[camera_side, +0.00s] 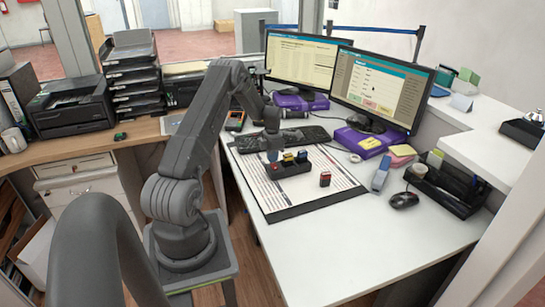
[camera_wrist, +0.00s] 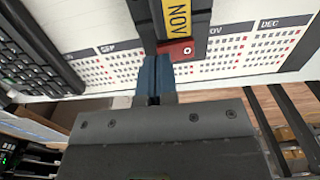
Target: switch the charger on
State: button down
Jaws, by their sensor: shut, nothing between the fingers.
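My gripper (camera_side: 272,156) is at the charger's left end. Its blue fingertips (camera_wrist: 157,64) are shut and empty, right beside the switch. I cannot tell whether they touch it.
A red and dark pack (camera_side: 325,179) stands on the calendar mat (camera_side: 305,203) right of the charger. A keyboard (camera_side: 300,135) lies behind. A tape roll (camera_side: 355,158), a stapler-like blue thing (camera_side: 380,177) and a mouse (camera_side: 403,200) are to the right. The front desk is clear.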

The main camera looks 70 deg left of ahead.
jog(key=shift+f, duration=0.65)
dwell(0.4)
jog(key=shift+r, duration=2.35)
dwell(0.9)
jog(key=shift+r, duration=1.8)
dwell(1.0)
jog(key=w+d+r+m+t+y, duration=0.1)
jog(key=w+d+r+m, duration=0.1)
jog(key=d+r+m, duration=0.75)
jog(key=w+d+r+m+t, duration=0.15)
jog(key=d+r+m, duration=0.45)
jog(key=d+r, duration=0.6)
jog(key=s+d+r+m+t, duration=0.1)
jog(key=s+d+r+m, duration=0.1)
jog(key=s+d+m, duration=0.35)
jog(key=s+d+r+m+t, duration=0.1)
jog(key=s+d+r+m, duration=0.1)
jog(key=d+m, duration=0.65)
jog(key=s+d+m+t+h, duration=0.1)
jog(key=s+d+m, duration=0.6)
jog(key=s+d, duration=0.2)
jog(key=shift+s+d+f, duration=0.35)
jog(key=shift+d+f, duration=0.1)
jog(key=shift+d, duration=0.1)
